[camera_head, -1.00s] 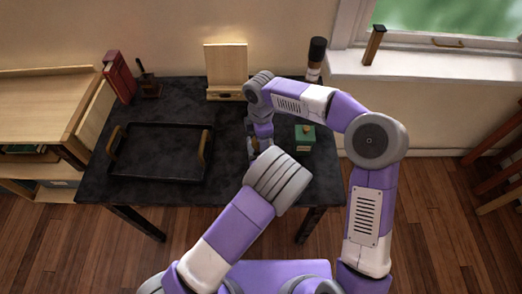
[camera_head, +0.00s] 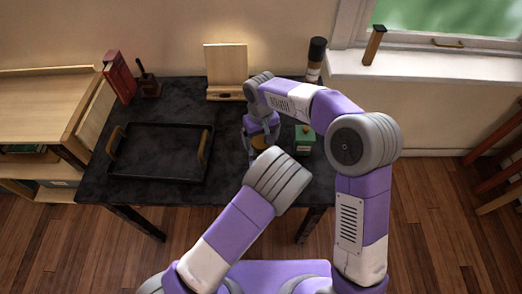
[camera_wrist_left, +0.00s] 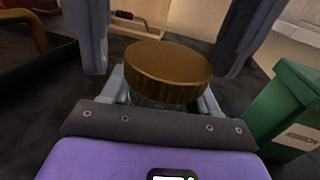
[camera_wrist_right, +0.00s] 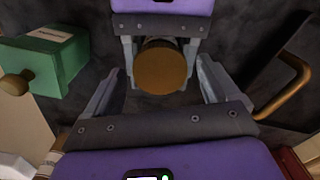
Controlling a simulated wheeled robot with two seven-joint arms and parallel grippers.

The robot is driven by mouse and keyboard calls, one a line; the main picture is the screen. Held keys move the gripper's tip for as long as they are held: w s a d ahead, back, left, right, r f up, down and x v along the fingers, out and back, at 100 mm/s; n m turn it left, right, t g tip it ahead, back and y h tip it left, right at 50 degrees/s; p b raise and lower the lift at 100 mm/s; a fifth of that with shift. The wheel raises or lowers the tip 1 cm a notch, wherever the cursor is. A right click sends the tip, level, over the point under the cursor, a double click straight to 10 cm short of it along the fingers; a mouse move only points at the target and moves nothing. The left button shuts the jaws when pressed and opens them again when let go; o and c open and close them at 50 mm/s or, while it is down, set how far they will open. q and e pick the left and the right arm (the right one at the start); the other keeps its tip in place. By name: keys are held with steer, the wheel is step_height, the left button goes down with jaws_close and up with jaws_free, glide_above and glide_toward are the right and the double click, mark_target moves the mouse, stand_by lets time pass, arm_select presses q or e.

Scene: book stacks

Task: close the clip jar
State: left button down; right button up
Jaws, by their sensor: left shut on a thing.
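The jar has a round, ribbed gold-brown lid (camera_wrist_left: 168,72) and a clear glass body (camera_wrist_left: 150,100), mostly hidden below the lid. My left gripper (camera_wrist_right: 162,78) is shut on the jar body, with one finger on each side under the lid. The lid also shows in the right wrist view (camera_wrist_right: 163,66), and partly in the head view (camera_head: 272,148) between my arms. My right gripper (camera_wrist_right: 160,85) is open, its two fingers apart on either side of the lid, and it comes from above. I cannot tell whether the lid sits fully down.
A green box (camera_head: 304,139) with a round knob stands close to the right of the jar. A black tray (camera_head: 160,180) with wooden handles lies to the left on the dark table (camera_head: 226,180). A wooden stand (camera_head: 226,72) and a dark-capped bottle (camera_head: 316,60) stand behind.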

steer(key=shift+r, duration=2.3)
steer(key=shift+c, duration=0.4)
step_height(320, 180, up, 4)
steer(key=n, duration=0.4)
steer(key=shift+f, duration=0.25)
